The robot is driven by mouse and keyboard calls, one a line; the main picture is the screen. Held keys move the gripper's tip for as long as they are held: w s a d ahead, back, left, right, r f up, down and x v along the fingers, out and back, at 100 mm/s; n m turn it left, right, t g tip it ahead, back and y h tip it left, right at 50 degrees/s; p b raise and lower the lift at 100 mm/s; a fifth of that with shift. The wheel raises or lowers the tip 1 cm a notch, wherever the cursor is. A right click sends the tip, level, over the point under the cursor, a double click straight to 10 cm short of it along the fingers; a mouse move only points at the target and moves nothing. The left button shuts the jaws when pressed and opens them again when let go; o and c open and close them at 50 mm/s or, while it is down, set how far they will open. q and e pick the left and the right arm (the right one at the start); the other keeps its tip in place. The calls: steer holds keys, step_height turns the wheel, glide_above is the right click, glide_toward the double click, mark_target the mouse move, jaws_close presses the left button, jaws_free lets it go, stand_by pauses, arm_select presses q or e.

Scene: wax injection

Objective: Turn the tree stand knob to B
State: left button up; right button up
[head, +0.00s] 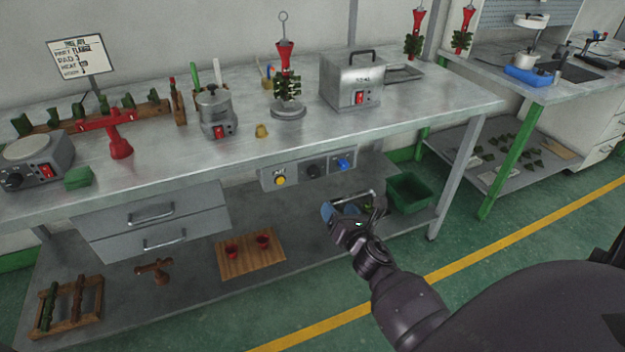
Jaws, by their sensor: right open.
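A grey control panel (264,181) is fixed under the front edge of the metal bench. It carries a yellow button (280,180), a black knob (313,171) and a blue knob (343,164). The panel markings are too small to read, so the knob's setting cannot be told. A tree stand (288,112) with a round grey base, a green wax tree (287,88) and a red cone stands on the bench above. My right gripper (350,212) is open, below and in front of the panel, apart from the knobs. My left gripper is out of view.
A grey box with a red switch (350,85) and a round pot (216,112) stand on the bench. On the lower shelf are a green bin (408,193), a wooden board (250,262) with red cups, and a wooden rack (70,306). Drawers (155,225) hang left of the panel.

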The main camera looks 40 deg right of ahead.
mark_target(316, 175)
steer(key=w+d+n, duration=0.1)
steer(key=w, duration=0.3)
steer(key=w+d+n+b, duration=0.1)
steer(key=w+n, duration=0.1)
steer(key=w, duration=0.2)
steer(key=w+d+n, duration=0.1)
steer(key=w, duration=0.3)
steer(key=shift+w+n+t+b, duration=0.3)
steer(key=shift+n+b, duration=0.05)
steer(key=shift+n, duration=0.05)
steer(key=shift+x, duration=0.8)
steer(key=shift+r, duration=0.1)
steer(key=shift+c, duration=0.6)
steer(key=c, duration=0.8)
